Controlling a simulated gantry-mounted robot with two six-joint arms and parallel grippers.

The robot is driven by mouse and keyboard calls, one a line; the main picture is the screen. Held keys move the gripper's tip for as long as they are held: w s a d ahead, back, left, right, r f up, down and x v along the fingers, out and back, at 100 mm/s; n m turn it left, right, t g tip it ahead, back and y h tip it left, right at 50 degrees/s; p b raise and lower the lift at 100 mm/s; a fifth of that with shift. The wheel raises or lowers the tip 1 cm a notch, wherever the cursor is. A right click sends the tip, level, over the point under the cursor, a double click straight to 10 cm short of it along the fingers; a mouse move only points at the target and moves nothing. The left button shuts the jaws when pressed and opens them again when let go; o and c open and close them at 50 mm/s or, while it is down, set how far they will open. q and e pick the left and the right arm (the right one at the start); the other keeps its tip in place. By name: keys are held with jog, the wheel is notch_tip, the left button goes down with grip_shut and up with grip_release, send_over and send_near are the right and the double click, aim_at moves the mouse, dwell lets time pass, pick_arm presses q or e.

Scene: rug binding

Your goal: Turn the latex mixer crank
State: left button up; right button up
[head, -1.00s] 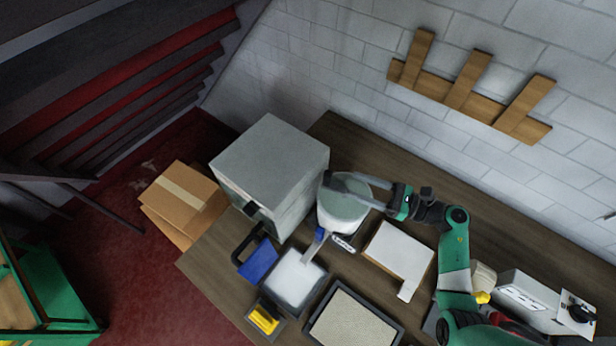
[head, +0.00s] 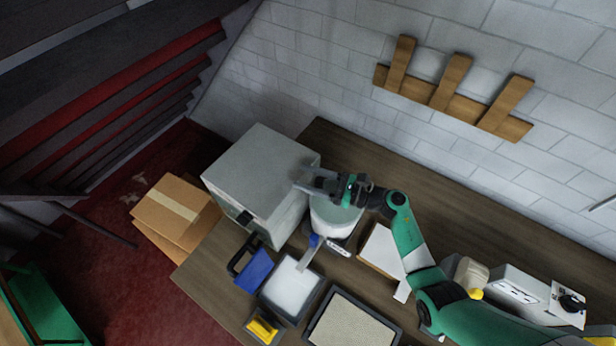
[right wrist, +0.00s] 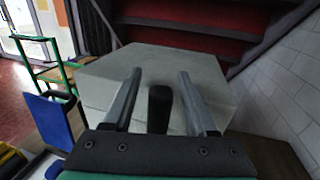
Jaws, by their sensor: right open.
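The latex mixer (head: 335,222) is a pale grey-green drum with a white lower body, standing on the bench beside the grey box. My right gripper (head: 303,181) is above the mixer's top, and its fingers point left toward the grey box. In the right wrist view my right gripper (right wrist: 160,73) is open. A black upright handle (right wrist: 159,108), apparently the crank grip, shows between its two fingers, with a gap on each side. The rest of the crank is hidden by the gripper in the head view. My left gripper is not in view.
The large grey box (head: 258,175) stands close left of the mixer. In front are a blue-bladed tool (head: 254,269), a white-filled tray (head: 292,283) and a framed beige panel (head: 352,325). The wooden bench (head: 215,275) is bare at front left.

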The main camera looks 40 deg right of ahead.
grip_shut()
jog(key=shift+d+h, duration=0.15)
jog(key=shift+h, duration=0.15)
jog(key=s+d+m+g+h, duration=0.1)
jog(key=d+m+g+h, duration=0.1)
jog(key=d+m+h, duration=0.3)
jog(key=s+d+m+g+h+p, duration=0.1)
jog(key=d+m+g+h, duration=0.2)
jog(key=m+h, duration=0.7)
jog(key=shift+s+d+m+h+p, duration=0.3)
jog(key=shift+d+h, duration=0.85)
jog(key=shift+h, duration=2.25)
jog(key=shift+w, duration=0.1)
grip_release()
